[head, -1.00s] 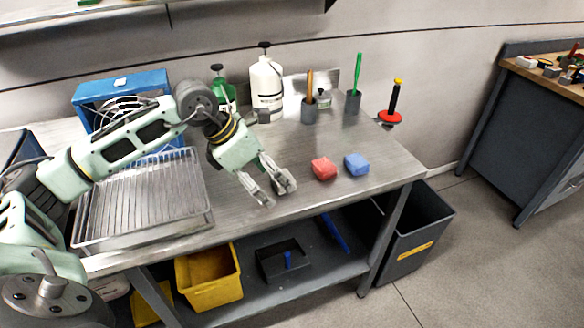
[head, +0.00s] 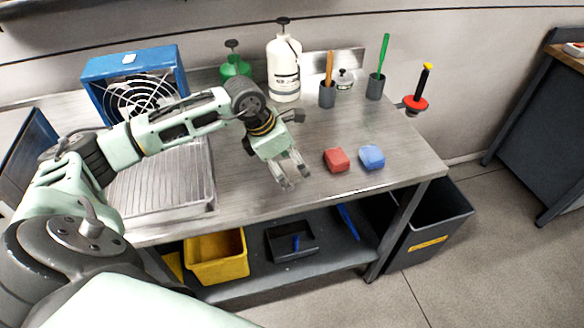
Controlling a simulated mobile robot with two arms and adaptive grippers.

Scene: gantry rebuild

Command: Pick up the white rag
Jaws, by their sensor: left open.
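I cannot make out a white rag on the steel bench (head: 345,120) or elsewhere in the head view. My left gripper (head: 296,180) is open and empty. It points down over the front part of the bench, left of a red sponge-like block (head: 336,160) and apart from it. A blue block (head: 371,157) lies just right of the red one. My right gripper is not in view.
A blue-framed fan (head: 138,90), a wire-racked tray (head: 165,183), a white bottle (head: 284,72), a green bottle (head: 235,70) and grey brush cups (head: 327,96) stand on the bench. A yellow bin (head: 218,260) and dark tray (head: 291,243) sit below. A dark bin (head: 432,228) stands at right.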

